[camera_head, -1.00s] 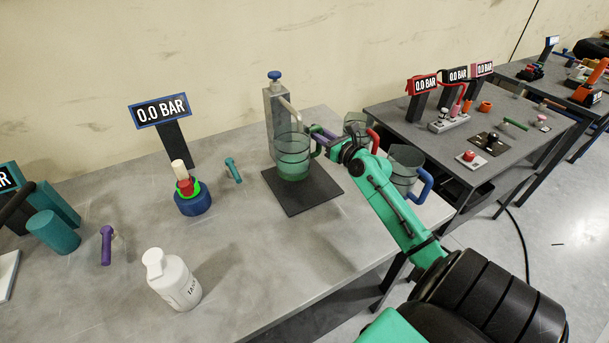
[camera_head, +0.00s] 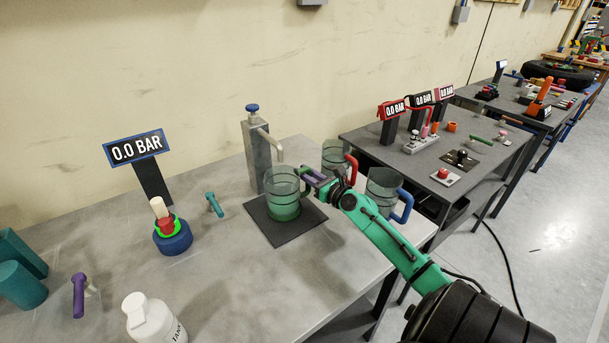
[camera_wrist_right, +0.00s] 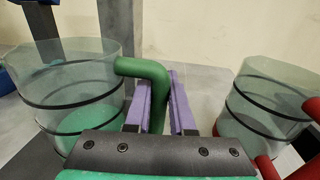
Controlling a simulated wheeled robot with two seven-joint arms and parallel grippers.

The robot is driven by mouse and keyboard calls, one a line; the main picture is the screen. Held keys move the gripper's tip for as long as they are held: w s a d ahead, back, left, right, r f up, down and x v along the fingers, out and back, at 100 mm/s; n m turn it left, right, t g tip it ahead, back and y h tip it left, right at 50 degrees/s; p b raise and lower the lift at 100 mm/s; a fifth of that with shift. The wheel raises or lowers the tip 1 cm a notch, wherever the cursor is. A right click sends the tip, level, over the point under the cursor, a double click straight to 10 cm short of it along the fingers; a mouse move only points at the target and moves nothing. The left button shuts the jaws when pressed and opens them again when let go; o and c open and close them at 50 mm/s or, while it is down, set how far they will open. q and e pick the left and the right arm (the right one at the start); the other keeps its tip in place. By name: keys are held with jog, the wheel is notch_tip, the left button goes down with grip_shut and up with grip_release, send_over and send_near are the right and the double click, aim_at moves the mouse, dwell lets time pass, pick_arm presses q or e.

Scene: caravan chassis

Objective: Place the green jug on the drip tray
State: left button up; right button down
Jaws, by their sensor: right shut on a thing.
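The green jug (camera_head: 284,196) is clear, with dark bands, a green lower part and a green handle. It is upright over the middle of the black square drip tray (camera_head: 258,226), by the spout of a grey tap column. I cannot tell whether its base touches the tray. My right gripper (camera_head: 309,178) reaches in from the right and is shut on the jug's handle. In the right wrist view, the purple fingers of the gripper (camera_wrist_right: 158,92) stand either side of the green handle (camera_wrist_right: 149,71), with the jug (camera_wrist_right: 75,95) at left. My left gripper is not in view.
The tap column (camera_head: 257,155) stands behind the tray. A red-handled jug (camera_head: 334,157) and a blue-handled jug (camera_head: 383,190) stand close to the right arm. A white bottle (camera_head: 152,318), a blue-based fitting (camera_head: 173,241) and a gauge sign (camera_head: 136,148) are at left.

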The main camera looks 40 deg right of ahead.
jog(key=c, duration=0.8)
grip_release()
jog(key=shift+o, duration=0.2)
jog(key=shift+s+r, duration=0.1)
jog(key=shift+s, duration=0.35)
jog(key=s+b, duration=0.2)
jog(key=s, duration=0.9)
jog(key=shift+s, duration=0.1)
